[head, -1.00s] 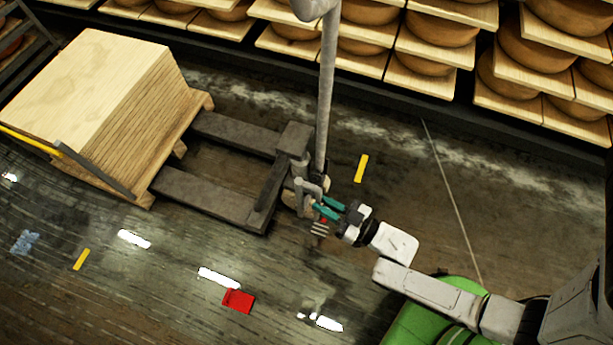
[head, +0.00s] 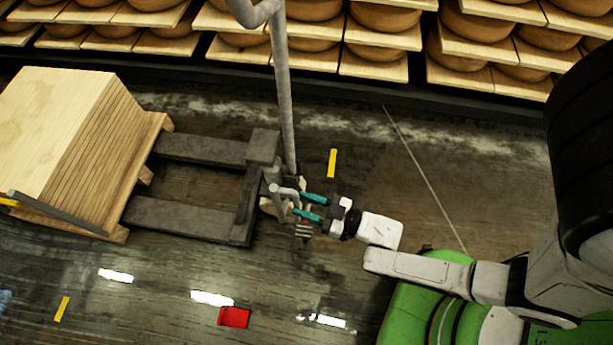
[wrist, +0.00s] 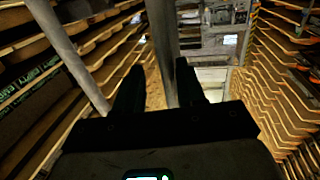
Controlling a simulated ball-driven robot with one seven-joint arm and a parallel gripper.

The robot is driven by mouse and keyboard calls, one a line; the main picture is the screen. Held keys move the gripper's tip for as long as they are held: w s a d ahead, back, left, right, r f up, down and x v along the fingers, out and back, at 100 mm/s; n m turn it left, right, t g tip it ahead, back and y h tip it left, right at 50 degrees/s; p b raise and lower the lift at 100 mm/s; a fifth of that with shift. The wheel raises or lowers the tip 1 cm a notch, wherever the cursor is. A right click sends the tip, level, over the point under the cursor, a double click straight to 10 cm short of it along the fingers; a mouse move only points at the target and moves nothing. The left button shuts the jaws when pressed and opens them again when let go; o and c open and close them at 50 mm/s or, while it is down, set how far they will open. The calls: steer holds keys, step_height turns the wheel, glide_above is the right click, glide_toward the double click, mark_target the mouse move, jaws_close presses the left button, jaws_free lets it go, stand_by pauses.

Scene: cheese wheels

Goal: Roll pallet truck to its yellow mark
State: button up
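The grey pallet truck (head: 250,190) stands left of centre in the head view, its two forks pointing left into a wooden pallet (head: 140,185). Its tall grey handle (head: 285,90) rises at the fork end nearest me. My gripper (head: 297,205), with teal fingers, is at the small grey bar low on the truck's front. A yellow floor strip (head: 332,163) lies right of the handle, and another yellow strip (head: 61,308) lies at lower left.
Shelves of cheese wheels (head: 380,20) line the back wall. A red object (head: 234,317) lies on the floor in front of the truck.

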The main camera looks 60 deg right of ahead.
steer(key=s+d, duration=0.1)
steer(key=s, duration=0.9)
steer(key=shift+s+d, duration=0.15)
steer(key=shift+s, duration=0.25)
